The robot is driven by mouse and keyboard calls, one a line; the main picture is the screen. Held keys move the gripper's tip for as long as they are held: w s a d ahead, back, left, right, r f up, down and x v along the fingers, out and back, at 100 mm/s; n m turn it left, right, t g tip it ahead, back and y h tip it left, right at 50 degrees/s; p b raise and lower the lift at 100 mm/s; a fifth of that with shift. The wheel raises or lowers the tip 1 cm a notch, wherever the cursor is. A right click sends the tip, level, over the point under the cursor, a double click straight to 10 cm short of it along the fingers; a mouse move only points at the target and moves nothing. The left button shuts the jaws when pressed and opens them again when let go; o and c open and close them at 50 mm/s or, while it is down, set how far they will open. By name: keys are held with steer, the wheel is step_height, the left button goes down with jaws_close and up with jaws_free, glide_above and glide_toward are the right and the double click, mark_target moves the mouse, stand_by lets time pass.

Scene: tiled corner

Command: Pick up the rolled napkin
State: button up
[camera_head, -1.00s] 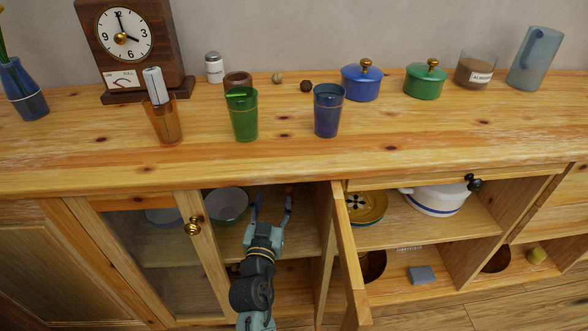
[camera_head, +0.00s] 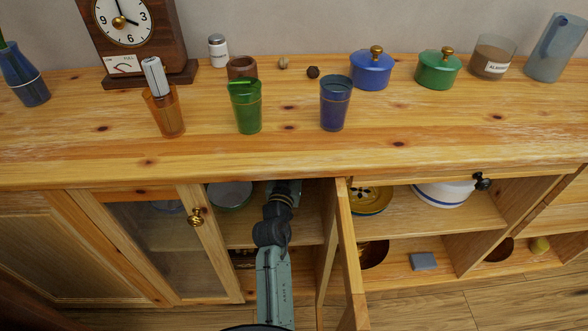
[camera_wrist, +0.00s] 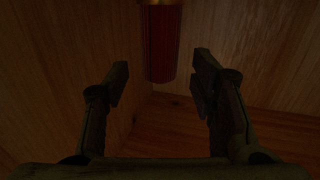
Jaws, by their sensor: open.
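A dark red upright roll (camera_wrist: 162,48) with a gold band at its top shows in the wrist view; it looks like the rolled napkin. It stands near the inner corner of the cabinet, and its top is cut off by the picture edge. My gripper (camera_wrist: 161,82) is open and empty. The roll appears between and beyond the two fingertips, with gaps on both sides and no contact visible. In the head view my arm reaches into the open cabinet bay under the counter, and the fingers and the roll are hidden there.
A pot (camera_head: 230,194) sits on the shelf left of my arm. The glass door (camera_head: 150,240) is at left, and an open wooden door (camera_head: 349,255) stands close on the right. The countertop (camera_head: 420,140) above holds cups, lidded pots and a clock.

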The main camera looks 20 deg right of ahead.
steer(key=shift+x, duration=1.15)
steer(key=shift+c, duration=0.5)
jaws_close()
